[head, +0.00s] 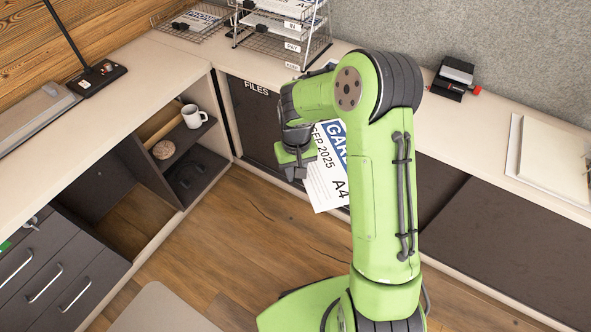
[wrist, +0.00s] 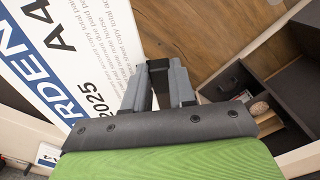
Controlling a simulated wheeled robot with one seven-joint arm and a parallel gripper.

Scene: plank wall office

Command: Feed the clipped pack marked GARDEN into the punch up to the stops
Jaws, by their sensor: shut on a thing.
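The clipped pack (head: 325,180) is white A4 paper with a blue band starting "GAR", "SEP 2025" and "A4". It hangs tilted over the floor, partly hidden behind my arm. My gripper (head: 293,167) is shut on the pack's edge. In the wrist view the pack (wrist: 90,45) spreads to the left of my gripper (wrist: 168,78), with "RDEN", "2025" and "A4" readable. Its clip cannot be made out. A black and silver device with a red end, which looks like the punch (head: 455,75), stands on the right counter, well apart from the pack.
Wire trays (head: 283,30) with papers and black clips stand in the back corner. A white mug (head: 194,116) sits on the open shelf at left. A pale board or paper stack (head: 550,160) lies on the right counter (head: 490,115). The counter around the device is mostly clear.

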